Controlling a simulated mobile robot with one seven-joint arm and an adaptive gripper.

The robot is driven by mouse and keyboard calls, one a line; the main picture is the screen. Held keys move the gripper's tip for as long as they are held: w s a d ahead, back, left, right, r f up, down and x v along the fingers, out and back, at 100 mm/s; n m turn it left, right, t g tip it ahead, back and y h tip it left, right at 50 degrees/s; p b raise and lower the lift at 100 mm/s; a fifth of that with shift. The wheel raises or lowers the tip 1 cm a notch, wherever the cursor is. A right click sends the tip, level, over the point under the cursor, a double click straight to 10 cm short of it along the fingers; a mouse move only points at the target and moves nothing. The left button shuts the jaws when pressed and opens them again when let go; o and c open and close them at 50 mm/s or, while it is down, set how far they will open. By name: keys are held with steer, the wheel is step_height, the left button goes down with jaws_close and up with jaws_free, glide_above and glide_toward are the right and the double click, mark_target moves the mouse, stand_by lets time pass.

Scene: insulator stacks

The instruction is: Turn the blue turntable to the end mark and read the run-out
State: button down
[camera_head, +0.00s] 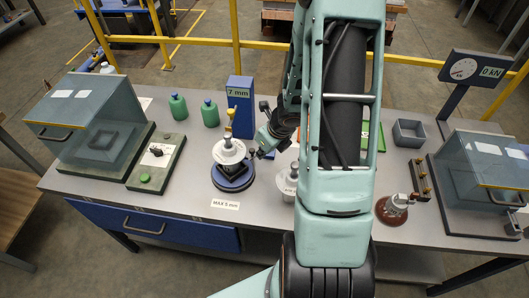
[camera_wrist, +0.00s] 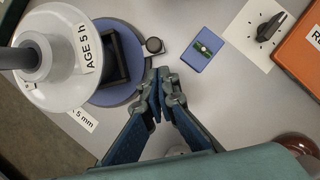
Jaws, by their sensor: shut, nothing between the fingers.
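The blue turntable (camera_head: 233,184) stands mid-table and carries a white insulator stack (camera_head: 229,152). In the wrist view the turntable (camera_wrist: 136,88) shows beside a white disc (camera_wrist: 55,85) marked "AGE 5 h" and a dark square frame. A dark round knob (camera_wrist: 153,45) sits at the turntable's rim. My gripper (camera_head: 257,153) is at the right side of the turntable. In the wrist view my gripper (camera_wrist: 163,82) is shut and empty, its tips just below the knob and seemingly apart from it. The blue post (camera_head: 240,105) reads "7 mm". I cannot make out an end mark.
A "MAX 5 mm" label (camera_head: 225,204) lies at the table front. A small blue block with a green level (camera_wrist: 203,50) and a rotary switch (camera_wrist: 270,28) lie right of the knob. Another white stack (camera_head: 287,182) stands close right, partly behind my arm. Green bottles (camera_head: 210,113) stand behind.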

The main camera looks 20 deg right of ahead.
mark_target(254, 154)
steer(key=b+x, duration=0.1)
steer(key=x, duration=0.3)
steer(key=shift+w+f+b, duration=0.15)
steer(key=shift+f+b, duration=0.15)
steer(key=shift+b, duration=0.05)
steer(key=shift+w+p, duration=0.35)
steer(key=shift+w, duration=0.3)
steer(key=shift+w+a, duration=0.1)
steer(key=shift+w, duration=0.45)
steer(key=shift+w+a+p, duration=0.3)
steer(key=shift+w+p, duration=0.1)
steer(key=shift+w, duration=0.35)
steer(key=shift+w+a+p, duration=0.25)
steer(key=shift+w+p, duration=0.15)
steer(key=shift+w, duration=0.35)
steer(key=shift+w+a, duration=0.1)
steer(key=shift+r, duration=0.1)
steer(key=v, duration=1.2)
